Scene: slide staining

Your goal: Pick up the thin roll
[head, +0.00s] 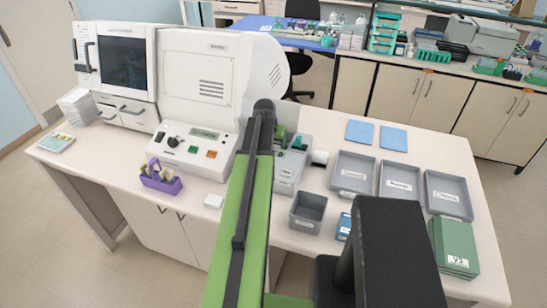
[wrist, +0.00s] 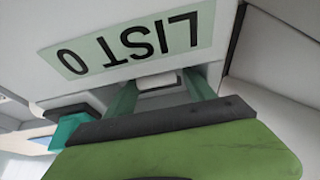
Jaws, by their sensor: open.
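A small white roll-like piece (head: 320,158) shows at the right side of a grey device (head: 287,178) in the head view. I cannot tell from its size whether it is the thin roll. My gripper (wrist: 158,84) is open in the wrist view, its two green fingers apart. A small pale block (wrist: 156,80) shows between and beyond the fingers; I cannot tell whether it is a roll or touches them. A light green label reading "LIST 0" (wrist: 135,45) is upside down on the pale surface just beyond. In the head view my arm hides most of the gripper.
Three grey labelled trays (head: 352,174) stand right of the device. A dark grey open bin (head: 308,212) is in front of it, and two blue squares (head: 361,131) lie behind the trays. A large white machine (head: 205,85) and a purple holder (head: 160,178) stand left.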

